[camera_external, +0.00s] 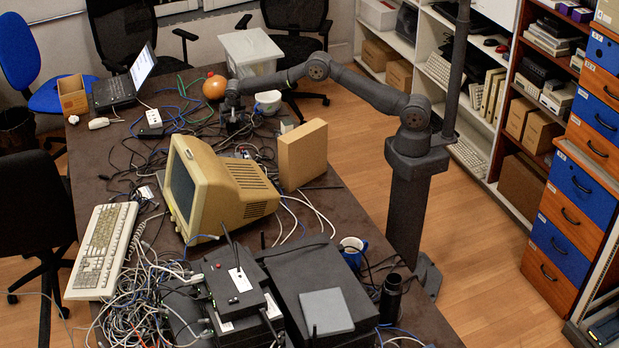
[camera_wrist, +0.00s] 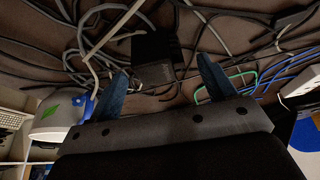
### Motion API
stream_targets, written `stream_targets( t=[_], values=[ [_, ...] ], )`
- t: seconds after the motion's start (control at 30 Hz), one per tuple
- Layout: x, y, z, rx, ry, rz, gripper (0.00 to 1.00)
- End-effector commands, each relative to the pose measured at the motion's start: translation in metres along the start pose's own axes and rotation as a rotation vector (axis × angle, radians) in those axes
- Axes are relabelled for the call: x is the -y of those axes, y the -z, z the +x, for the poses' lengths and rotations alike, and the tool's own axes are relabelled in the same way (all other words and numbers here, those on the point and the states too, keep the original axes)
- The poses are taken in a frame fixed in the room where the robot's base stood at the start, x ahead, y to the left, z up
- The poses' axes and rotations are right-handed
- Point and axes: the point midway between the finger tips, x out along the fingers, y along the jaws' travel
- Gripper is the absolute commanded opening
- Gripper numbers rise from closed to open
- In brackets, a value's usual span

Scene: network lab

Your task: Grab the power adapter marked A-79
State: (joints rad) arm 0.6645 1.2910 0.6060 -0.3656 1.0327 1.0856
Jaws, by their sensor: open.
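My gripper (camera_external: 235,122) is low over the far part of the cluttered table, pointing down among cables. In the wrist view my gripper (camera_wrist: 166,82) is open, with its two bluish fingers well apart and nothing clasped between them. A black block (camera_wrist: 156,57), which looks like a power adapter, lies on the brown tabletop ahead of the gap between the fingers. Faint pale marks show on its face, but I cannot read A-79 on it. In the external view the adapter cannot be told apart from the gripper and the cables.
Grey, green and blue cables (camera_wrist: 243,75) lie around the block. A beige monitor (camera_external: 215,190) and a cardboard box (camera_external: 302,155) stand closer to the external camera.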

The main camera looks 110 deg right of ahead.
Motion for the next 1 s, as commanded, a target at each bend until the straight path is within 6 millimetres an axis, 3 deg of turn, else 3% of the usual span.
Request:
stream_targets(
  t=[0.2,0.47,0.73,1.0],
  values=[
    [0.000,0.000,0.023,0.000,0.001,0.000,0.76],
    [0.000,0.000,0.025,0.000,0.001,0.000,0.76],
    [0.000,0.000,0.025,0.000,0.001,0.000,0.25],
    [0.001,0.001,0.024,-0.001,0.002,0.000,0.24]
  ],
)
